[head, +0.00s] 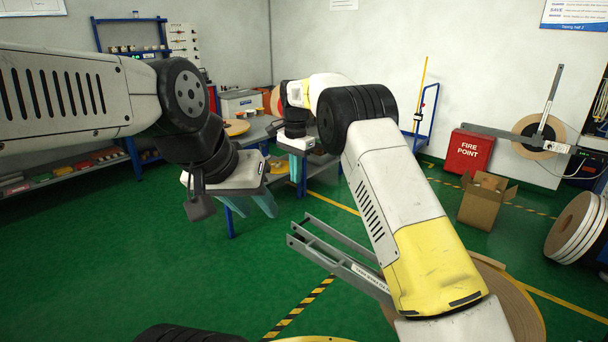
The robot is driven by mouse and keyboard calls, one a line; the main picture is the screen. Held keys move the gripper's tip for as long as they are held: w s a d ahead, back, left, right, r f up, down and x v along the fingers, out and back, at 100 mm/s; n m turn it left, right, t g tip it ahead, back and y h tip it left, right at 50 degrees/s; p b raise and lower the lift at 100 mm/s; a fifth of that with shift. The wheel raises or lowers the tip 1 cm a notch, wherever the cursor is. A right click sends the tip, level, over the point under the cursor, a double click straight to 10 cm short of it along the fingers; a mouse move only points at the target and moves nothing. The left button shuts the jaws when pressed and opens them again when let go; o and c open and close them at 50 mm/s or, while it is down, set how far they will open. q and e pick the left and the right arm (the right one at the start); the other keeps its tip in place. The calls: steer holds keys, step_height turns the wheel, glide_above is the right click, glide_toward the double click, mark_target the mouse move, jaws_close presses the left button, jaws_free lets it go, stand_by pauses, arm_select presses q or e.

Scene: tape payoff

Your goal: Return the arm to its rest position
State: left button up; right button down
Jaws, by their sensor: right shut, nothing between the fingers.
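My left gripper (257,213) hangs at the left centre of the head view, below my grey arm. Its two teal fingers point down and right with a gap between them, and nothing shows in the gap. My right gripper (297,176) is farther off, just right of it, at the end of my white and yellow arm. Its teal fingers point down, shut and empty, in front of the workbench (254,132).
A grey steel frame (335,262) and a large tape reel (518,306) stand close under my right arm. A cardboard box (484,203), a red fire point box (468,152) and white-edged reels (577,228) are at right. Green floor (140,255) is open at lower left.

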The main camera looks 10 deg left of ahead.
steer(key=s+d+r+n+t+y, duration=0.1)
steer(key=s+d+r, duration=0.5)
steer(key=d+r, duration=0.25)
steer(key=s+d+r+n+t+y, duration=0.1)
steer(key=s+d+r+n, duration=0.1)
steer(key=s+d+r, duration=0.55)
steer(key=s+d+r+n+t, duration=0.2)
steer(key=s+d, duration=0.6)
steer(key=s, duration=0.4)
steer(key=s+d+f+n+t, duration=0.1)
steer(key=s+f, duration=0.4)
steer(key=s, duration=0.7)
steer(key=shift+d+f+n+t, duration=0.2)
steer(key=shift+d+n+t, duration=0.2)
steer(key=shift+d+n, duration=0.55)
